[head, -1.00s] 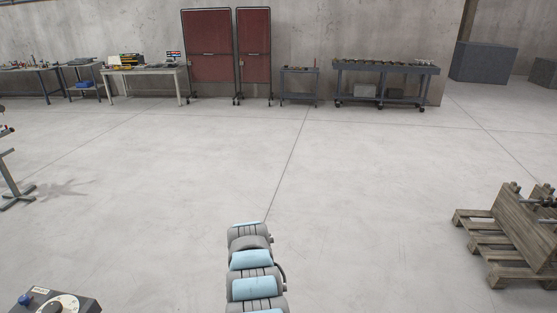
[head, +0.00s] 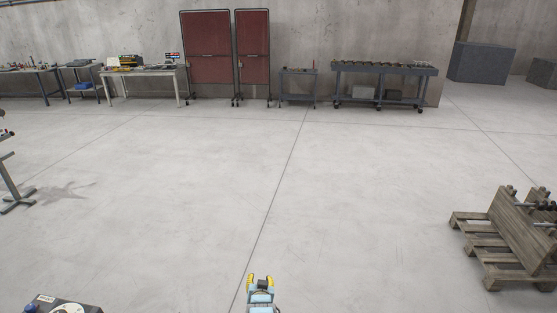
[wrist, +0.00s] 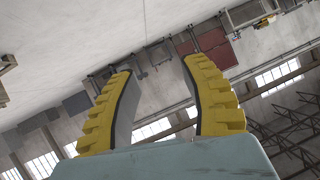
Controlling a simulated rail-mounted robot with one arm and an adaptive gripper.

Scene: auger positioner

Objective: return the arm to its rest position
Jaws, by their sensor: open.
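My gripper (head: 260,280) shows at the bottom middle of the head view, with yellow fingers and part of my light-blue and grey arm below it. In the wrist view my gripper (wrist: 160,105) has its two yellow ribbed fingers spread apart with nothing between them. It is open and empty. The wrist view is tilted and looks out across the hall to the far wall and roof. Most of my arm is below the head view's lower edge.
Bare floor (head: 200,200) lies ahead. A wooden pallet rack (head: 515,235) stands at right, a control box (head: 60,304) at lower left and a grey stand (head: 14,185) at left. Workbenches, red screens (head: 208,50) and a roller table (head: 383,72) line the back wall.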

